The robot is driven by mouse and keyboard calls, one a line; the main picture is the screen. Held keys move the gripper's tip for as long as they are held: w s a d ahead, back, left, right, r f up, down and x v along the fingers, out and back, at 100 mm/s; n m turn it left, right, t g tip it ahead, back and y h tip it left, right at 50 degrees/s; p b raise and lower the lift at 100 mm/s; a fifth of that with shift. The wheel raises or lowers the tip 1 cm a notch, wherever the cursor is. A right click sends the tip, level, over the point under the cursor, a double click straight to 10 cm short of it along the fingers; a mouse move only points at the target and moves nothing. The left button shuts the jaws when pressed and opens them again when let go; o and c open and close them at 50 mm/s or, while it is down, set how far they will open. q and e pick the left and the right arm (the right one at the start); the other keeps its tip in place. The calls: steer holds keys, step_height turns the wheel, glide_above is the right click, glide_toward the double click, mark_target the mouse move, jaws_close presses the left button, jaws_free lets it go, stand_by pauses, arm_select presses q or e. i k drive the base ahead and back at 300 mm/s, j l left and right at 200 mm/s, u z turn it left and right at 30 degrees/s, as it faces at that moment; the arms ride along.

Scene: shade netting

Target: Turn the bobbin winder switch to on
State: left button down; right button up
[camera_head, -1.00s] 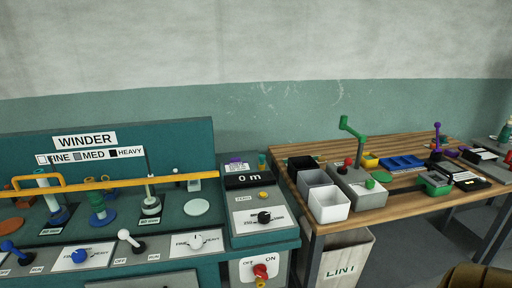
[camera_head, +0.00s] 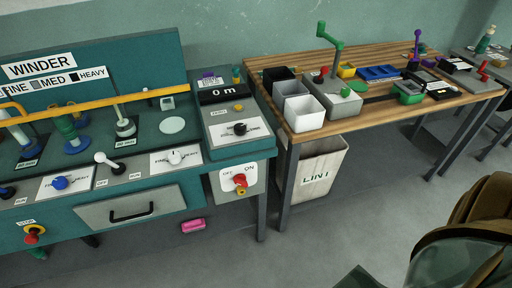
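The winder (camera_head: 150,60) is a teal machine at the left with a WINDER sign on its back panel. On the front of its right-hand unit is a pale plate (camera_head: 226,174) marked OFF and ON. A red rotary switch (camera_head: 239,180) sits on this plate, with a yellow part just below it. Its exact pointing direction is too small to tell. A counter (camera_head: 224,92) above reads 0 m. Neither of my grippers is in view.
A wooden bench (camera_head: 370,112) with bins and tools stands right of the winder. A LINT bin (camera_head: 318,165) is under it. A pink item (camera_head: 193,226) lies below the winder. A brown-olive object (camera_head: 480,215) fills the lower right. Floor in front is clear.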

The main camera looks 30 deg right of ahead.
mark_target(239, 179)
steer(key=z, duration=0.85)
